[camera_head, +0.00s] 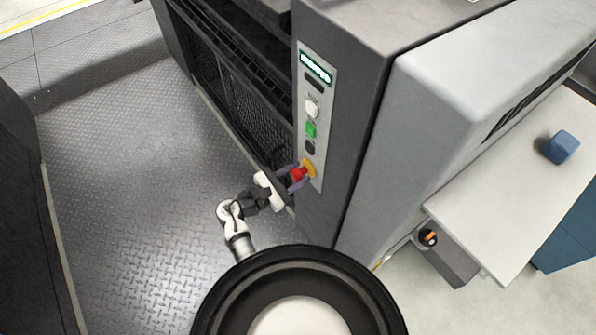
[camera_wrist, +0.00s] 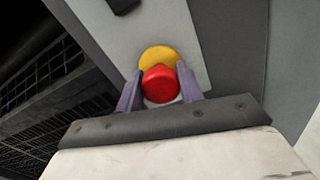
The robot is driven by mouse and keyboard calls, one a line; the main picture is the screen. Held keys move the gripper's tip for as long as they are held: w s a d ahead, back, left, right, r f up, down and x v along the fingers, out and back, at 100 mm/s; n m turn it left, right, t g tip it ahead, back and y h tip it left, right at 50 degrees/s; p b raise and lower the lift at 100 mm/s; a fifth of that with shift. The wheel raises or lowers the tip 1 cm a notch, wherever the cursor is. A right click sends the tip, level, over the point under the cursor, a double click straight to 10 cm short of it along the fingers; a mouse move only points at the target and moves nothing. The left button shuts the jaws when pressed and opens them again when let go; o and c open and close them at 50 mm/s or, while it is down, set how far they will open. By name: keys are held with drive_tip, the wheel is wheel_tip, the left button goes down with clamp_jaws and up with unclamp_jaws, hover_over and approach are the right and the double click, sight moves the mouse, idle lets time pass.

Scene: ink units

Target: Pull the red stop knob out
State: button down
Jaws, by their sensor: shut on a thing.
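The red stop knob (camera_head: 297,174) sits in front of a yellow round base (camera_head: 308,166) at the lower end of the control panel. My gripper (camera_head: 298,177) reaches it from the lower left, its purple fingers on either side of the knob. In the wrist view the red knob (camera_wrist: 160,84) lies between the two fingers (camera_wrist: 160,92), with the yellow base (camera_wrist: 158,58) behind it. The gripper is shut on the knob. How far the knob stands out from its base is hard to tell.
The grey panel (camera_head: 329,95) above the knob carries a lit green display, a white button, a green button (camera_head: 311,129) and dark buttons. A dark mesh guard (camera_head: 236,88) is left of the panel. A light shelf (camera_head: 490,195) with a blue block (camera_head: 561,147) juts out at right. Metal floor at left is clear.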

drive_tip(key=c, duration=0.9)
unclamp_jaws()
drive_tip(key=shift+s+a, duration=0.1)
drive_tip(key=shift+a, duration=0.1)
drive_tip(key=v, duration=1.4)
drive_tip(key=shift+b, duration=0.4)
